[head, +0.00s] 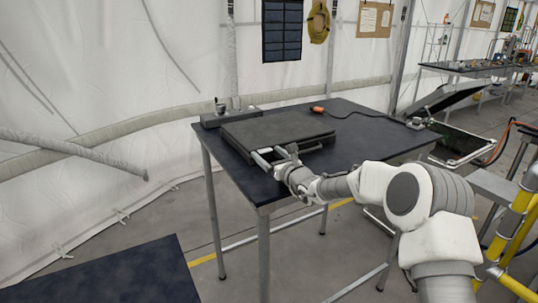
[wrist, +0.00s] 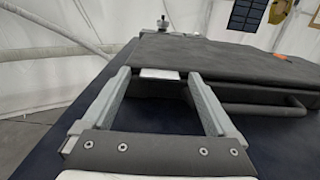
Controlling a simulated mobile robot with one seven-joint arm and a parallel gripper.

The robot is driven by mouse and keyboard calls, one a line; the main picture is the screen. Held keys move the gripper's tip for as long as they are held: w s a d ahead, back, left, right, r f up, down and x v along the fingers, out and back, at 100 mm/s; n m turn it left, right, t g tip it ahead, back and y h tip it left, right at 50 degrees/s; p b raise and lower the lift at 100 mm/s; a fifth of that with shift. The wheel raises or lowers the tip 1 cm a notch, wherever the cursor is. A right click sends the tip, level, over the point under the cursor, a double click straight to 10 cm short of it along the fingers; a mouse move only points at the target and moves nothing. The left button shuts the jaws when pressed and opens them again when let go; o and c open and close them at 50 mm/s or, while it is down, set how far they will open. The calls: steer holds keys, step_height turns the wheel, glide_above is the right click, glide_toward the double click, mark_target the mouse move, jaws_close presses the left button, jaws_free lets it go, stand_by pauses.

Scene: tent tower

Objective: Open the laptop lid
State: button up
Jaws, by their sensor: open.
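The laptop (head: 275,128) is a dark, flat, thick case lying shut on the dark blue table. In the wrist view its lid (wrist: 220,58) looks flat and closed, with a bar handle (wrist: 262,108) along its near side. My gripper (head: 271,154) is at the near left edge of the laptop. In the wrist view my gripper (wrist: 158,75) has its two fingers spread, with a small light patch (wrist: 158,74) on the laptop edge between the tips. I cannot tell whether the fingertips touch the laptop.
The table (head: 360,140) has free room right of the laptop. An orange-handled tool (head: 318,109) with a dark cable lies behind it. A grey device with a knob (head: 220,112) stands at the back left. Yellow rails (head: 515,225) are at the far right. Another dark tabletop (head: 110,275) is at lower left.

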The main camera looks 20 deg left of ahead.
jaws_close()
stand_by(0.3)
